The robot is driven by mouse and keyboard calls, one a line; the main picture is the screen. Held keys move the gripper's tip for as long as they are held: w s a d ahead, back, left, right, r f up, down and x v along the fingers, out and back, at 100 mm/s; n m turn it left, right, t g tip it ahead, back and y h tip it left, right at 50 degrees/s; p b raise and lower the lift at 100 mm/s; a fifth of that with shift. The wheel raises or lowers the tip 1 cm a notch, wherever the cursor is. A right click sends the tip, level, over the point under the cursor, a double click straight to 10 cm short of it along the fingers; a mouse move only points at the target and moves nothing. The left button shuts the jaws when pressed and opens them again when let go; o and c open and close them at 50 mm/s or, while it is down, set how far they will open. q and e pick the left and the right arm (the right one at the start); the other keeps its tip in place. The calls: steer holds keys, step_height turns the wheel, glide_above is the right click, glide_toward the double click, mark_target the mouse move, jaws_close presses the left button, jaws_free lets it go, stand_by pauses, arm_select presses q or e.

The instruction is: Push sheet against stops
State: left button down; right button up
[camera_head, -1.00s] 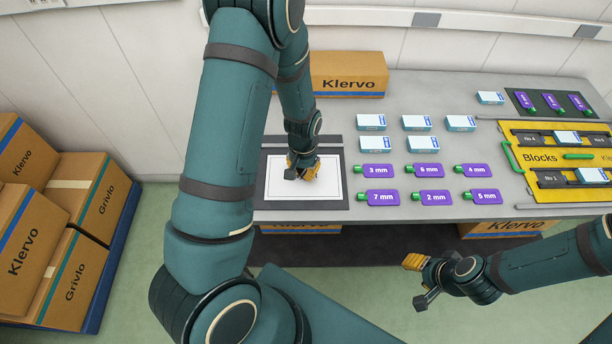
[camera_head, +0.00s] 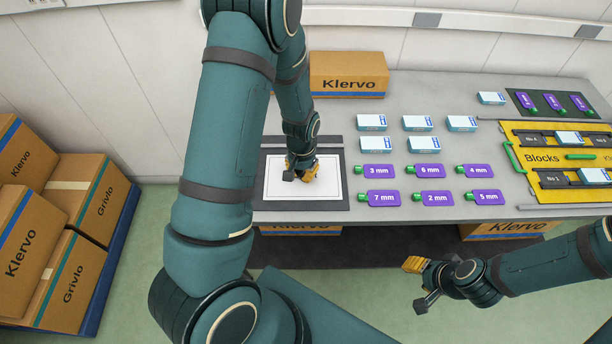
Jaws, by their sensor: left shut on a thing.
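The white sheet (camera_head: 285,188), with a thin printed border, lies flat on a dark mat (camera_head: 300,206) near the table's left front edge. A grey strip (camera_head: 278,142) runs along the back of the mat; I cannot tell clearly which parts are the stops. My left gripper (camera_head: 303,174) points down over the sheet's back right part. Its yellow-tipped fingers are closed at the sheet, and the grip itself is hidden. My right gripper (camera_head: 419,283) is open and empty, in front of the table.
Several purple labelled pieces (camera_head: 383,198) and small blue-white boxes (camera_head: 417,123) lie right of the mat. A yellow Blocks board (camera_head: 540,158) is at the right. A Klervo carton (camera_head: 348,74) stands behind the mat. Stacked cartons (camera_head: 92,203) stand on the floor at left.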

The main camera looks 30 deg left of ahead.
arm_select(q)
steer(key=shift+w+a, duration=0.15)
steer(key=shift+a, duration=0.8)
steer(key=shift+a+f+b, duration=0.1)
steer(key=shift+a+b, duration=0.2)
steer(key=shift+w+a, duration=0.1)
steer(key=shift+a, duration=0.25)
steer(key=shift+a, duration=0.35)
steer(key=shift+w+a, duration=0.1)
steer(key=shift+a, duration=0.4)
